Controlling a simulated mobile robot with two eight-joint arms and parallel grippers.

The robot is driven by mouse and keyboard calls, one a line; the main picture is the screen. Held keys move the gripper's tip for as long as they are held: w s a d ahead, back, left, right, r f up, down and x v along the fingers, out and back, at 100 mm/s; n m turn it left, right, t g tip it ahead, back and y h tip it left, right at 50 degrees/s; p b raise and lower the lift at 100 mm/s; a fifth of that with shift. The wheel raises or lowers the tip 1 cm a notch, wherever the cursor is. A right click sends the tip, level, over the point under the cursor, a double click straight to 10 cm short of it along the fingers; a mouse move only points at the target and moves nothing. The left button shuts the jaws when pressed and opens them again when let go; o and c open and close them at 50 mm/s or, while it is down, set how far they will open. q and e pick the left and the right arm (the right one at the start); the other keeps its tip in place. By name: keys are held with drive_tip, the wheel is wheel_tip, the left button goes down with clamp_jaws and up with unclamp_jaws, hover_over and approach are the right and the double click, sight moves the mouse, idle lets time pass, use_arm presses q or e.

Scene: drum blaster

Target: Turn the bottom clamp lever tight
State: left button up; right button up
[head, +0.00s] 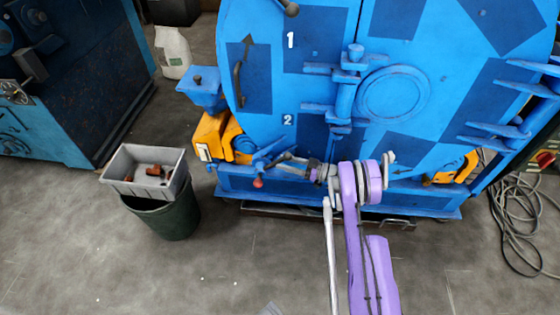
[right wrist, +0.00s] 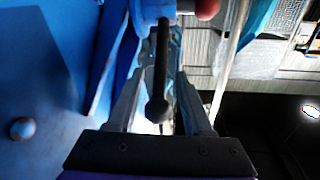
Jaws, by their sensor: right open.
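The bottom clamp lever (head: 286,157) is a dark bar at the lower left of the blue drum door, below the number 2. In the right wrist view the lever (right wrist: 159,80) is a dark rod ending in a ball, lying between my fingers. My right gripper (head: 299,164) reaches the lever from the right; in its wrist view the gripper (right wrist: 162,68) is open, with its fingers apart on both sides of the rod. A red knob (head: 258,182) sits to the left and also shows in the wrist view (right wrist: 206,8). My left gripper is not seen.
The blue drum machine (head: 310,90) fills the middle, with an orange part (head: 212,136) at its left. A grey tray (head: 122,160) rests on a green bin (head: 170,214) at left. Cables (head: 520,235) lie at right. The front floor is mostly clear.

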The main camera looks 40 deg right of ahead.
drive_tip(key=p+v, duration=0.1)
drive_tip(key=v, duration=0.7)
drive_tip(key=shift+s, duration=0.2)
drive_tip(key=shift+s+d, duration=0.1)
drive_tip(key=shift+d, duration=0.1)
